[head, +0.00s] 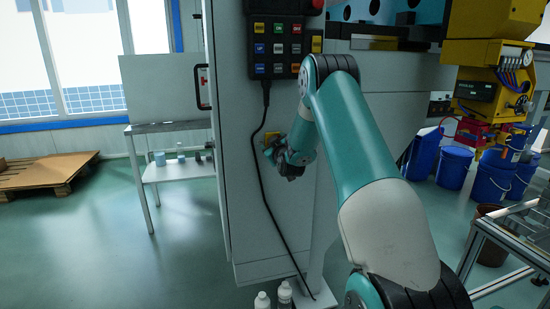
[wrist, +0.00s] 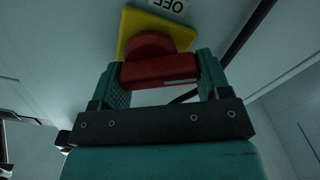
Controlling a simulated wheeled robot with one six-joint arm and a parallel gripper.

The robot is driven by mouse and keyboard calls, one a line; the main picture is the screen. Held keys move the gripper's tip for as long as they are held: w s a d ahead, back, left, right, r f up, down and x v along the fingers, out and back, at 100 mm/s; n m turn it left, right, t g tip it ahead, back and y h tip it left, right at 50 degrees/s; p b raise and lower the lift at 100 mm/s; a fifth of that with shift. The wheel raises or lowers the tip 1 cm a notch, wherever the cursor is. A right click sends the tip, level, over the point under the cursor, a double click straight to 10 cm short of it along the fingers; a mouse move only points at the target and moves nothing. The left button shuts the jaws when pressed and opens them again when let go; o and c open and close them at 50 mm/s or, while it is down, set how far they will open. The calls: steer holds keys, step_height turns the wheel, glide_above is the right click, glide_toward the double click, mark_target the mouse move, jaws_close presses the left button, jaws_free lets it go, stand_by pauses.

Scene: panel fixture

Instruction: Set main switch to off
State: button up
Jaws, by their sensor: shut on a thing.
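The main switch is a red rotary knob (wrist: 160,70) with a bar handle, on a yellow square plate (wrist: 128,22), on the grey cabinet face. My gripper (wrist: 160,66) is shut on the knob, one teal finger at each end of the red bar. The bar lies level across the wrist view, with a thin pale mark near its right end. A white label (wrist: 170,5) above the plate appears to read OFF upside down, cut by the frame edge. In the head view, my gripper (head: 276,156) is at the cabinet, just below the yellow plate (head: 271,137), hiding the knob.
A control panel (head: 279,45) with coloured buttons hangs above, its black cable (head: 258,180) running down left of my gripper. White-capped bottles (head: 285,292) stand at the cabinet's foot. A small shelf table (head: 170,168) is left; blue buckets (head: 453,166) are right.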

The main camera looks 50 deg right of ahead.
steer(key=n+b, duration=0.2)
steer(key=f+n+b, duration=0.1)
steer(key=b, duration=0.2)
steer(key=shift+n, duration=0.4)
steer(key=n+b, duration=0.3)
steer(key=b, duration=0.1)
steer(key=shift+f+n+b, duration=0.1)
steer(key=shift+n+b, duration=0.2)
steer(key=n+b, duration=0.4)
steer(key=shift+d, duration=0.1)
steer(key=shift+n, duration=0.4)
steer(key=o, duration=0.9)
steer(key=b+v, duration=0.1)
steer(key=v, duration=1.6)
steer(key=shift+s, duration=0.3)
